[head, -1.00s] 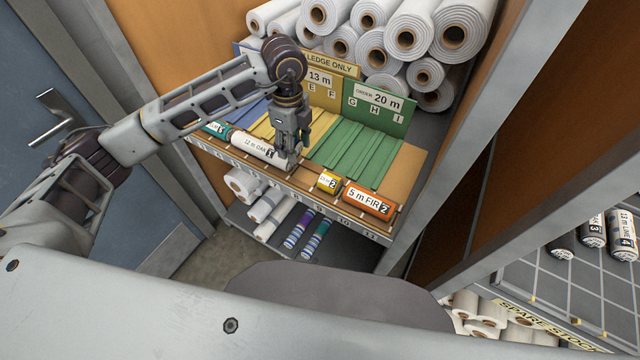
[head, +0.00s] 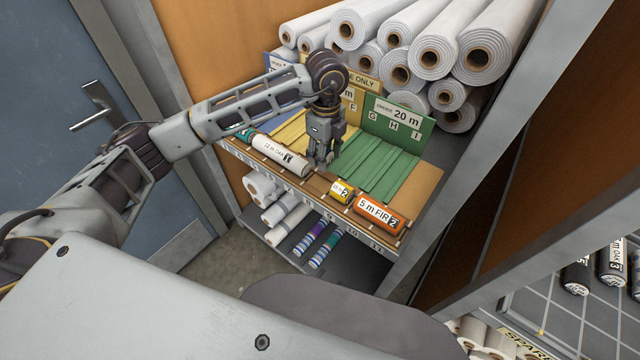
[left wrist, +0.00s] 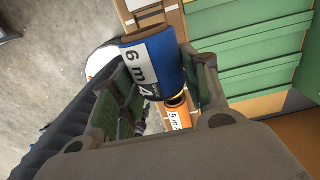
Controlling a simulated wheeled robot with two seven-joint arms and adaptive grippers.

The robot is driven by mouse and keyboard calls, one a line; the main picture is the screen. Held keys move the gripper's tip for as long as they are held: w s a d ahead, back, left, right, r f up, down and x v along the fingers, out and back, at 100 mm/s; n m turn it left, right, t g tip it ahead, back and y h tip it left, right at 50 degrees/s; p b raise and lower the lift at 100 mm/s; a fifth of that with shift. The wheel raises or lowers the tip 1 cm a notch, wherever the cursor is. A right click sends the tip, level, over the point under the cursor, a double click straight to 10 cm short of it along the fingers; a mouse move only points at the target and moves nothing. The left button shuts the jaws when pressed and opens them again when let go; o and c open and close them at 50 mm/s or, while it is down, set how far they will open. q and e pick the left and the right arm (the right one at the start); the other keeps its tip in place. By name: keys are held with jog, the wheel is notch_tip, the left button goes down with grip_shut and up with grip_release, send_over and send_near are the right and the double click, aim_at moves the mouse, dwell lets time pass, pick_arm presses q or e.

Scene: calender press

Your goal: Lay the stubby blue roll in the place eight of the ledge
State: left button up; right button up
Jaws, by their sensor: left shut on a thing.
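The stubby blue roll (left wrist: 172,70), with a white label reading 6 m and a 4, is between the fingers of my left gripper (left wrist: 163,85) in the left wrist view. In the head view the left gripper (head: 322,160) points down over the ledge (head: 308,184), and I cannot make out the blue roll there. The gripper is between the white 12 m OAK roll (head: 279,153) and the small yellow roll (head: 342,191). I cannot tell whether the blue roll touches the ledge. My right gripper is out of view.
The orange 5 m FIR roll (head: 379,211) lies right of the yellow one. Behind the ledge are the green bay (head: 375,165) and a card marked 20 m (head: 399,122). Large white rolls (head: 420,60) are stacked behind. Striped rolls (head: 325,248) lie on the shelf below.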

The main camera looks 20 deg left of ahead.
pick_arm(q)
jog(key=shift+d, duration=0.1)
jog(key=shift+s, duration=0.1)
jog(key=shift+f, duration=0.6)
jog(key=p, duration=0.1)
send_over(325, 187)
notch_tip(325, 187, down, 4)
jog(key=shift+f, duration=0.5)
jog(key=shift+f, duration=0.1)
jog(key=shift+f+p, duration=0.55)
jog(key=shift+f, duration=1.15)
jog(key=shift+f, duration=0.2)
